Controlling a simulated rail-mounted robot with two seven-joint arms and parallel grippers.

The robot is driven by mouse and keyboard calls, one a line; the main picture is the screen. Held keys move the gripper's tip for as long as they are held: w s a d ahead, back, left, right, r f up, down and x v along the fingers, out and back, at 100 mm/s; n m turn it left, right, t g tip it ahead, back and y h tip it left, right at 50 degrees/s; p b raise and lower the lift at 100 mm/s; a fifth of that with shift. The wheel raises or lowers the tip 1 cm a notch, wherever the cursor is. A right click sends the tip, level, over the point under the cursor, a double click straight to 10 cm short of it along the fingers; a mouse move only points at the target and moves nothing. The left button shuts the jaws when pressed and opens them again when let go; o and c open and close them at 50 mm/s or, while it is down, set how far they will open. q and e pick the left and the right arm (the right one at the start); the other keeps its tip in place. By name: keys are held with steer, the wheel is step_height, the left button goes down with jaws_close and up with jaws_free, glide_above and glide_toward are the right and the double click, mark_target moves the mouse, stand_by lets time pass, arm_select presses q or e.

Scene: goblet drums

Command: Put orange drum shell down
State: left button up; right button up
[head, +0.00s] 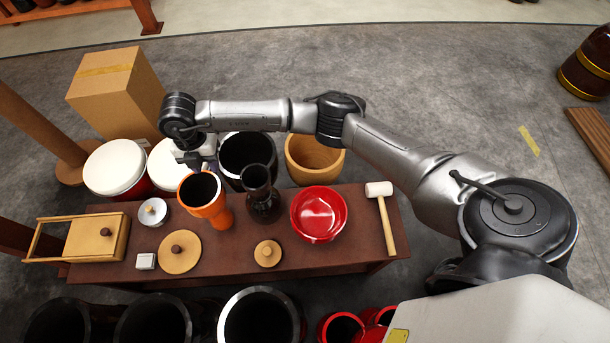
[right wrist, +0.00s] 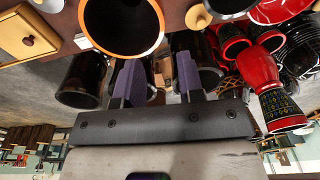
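The orange drum shell (head: 212,212) is a goblet shape with a dark open mouth. In the head view it appears to stand upright on the brown bench (head: 330,262), left of a dark goblet shell (head: 263,205). My right gripper (head: 196,158) is just behind its rim, above the bench's far edge. In the right wrist view the orange rim (right wrist: 125,54) is at the top, and the purple-padded fingers of the gripper (right wrist: 157,62) are apart with nothing visible between them. The fingertips are close to the rim; I cannot tell if they touch. My left gripper is not in view.
The bench also bears a red bowl (head: 318,213), a mallet (head: 385,220), wooden lids (head: 180,252), a small white box (head: 146,261) and a wooden box (head: 95,238). Drums stand behind and in front of it. A cardboard box (head: 115,95) is at back left.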

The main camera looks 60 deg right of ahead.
steer(key=s+a+n+y, duration=0.25)
steer(key=a+y, duration=0.25)
steer(key=a, duration=0.4)
steer(key=s+a+n+y, duration=0.1)
steer(key=s+a+y, duration=0.4)
steer(key=a, duration=0.4)
steer(key=s+a+r+m+t+y, duration=0.1)
steer(key=a+r+m+t+y, duration=0.2)
steer(key=r+m+t+y, duration=0.35)
steer(key=d+r+m+t+h, duration=0.1)
steer(key=d+m+t+h, duration=0.65)
steer(key=m+t, duration=0.55)
steer(key=s+d+f+m+g+h, duration=0.4)
steer(key=s+d+f+m+h, duration=0.25)
steer(key=d+f+h, duration=0.35)
steer(key=s+d+f+g, duration=0.1)
steer(key=s+f+g, duration=0.3)
steer(key=s, duration=0.6)
steer(key=s+d+f+g, duration=0.2)
steer(key=s+f+g, duration=0.3)
steer(key=s, duration=0.5)
steer(key=shift+s+d+f+m+g+y, duration=0.2)
steer(key=shift+s+f+m+g+y, duration=0.15)
steer(key=shift+g, duration=0.7)
steer(key=shift+r, duration=0.1)
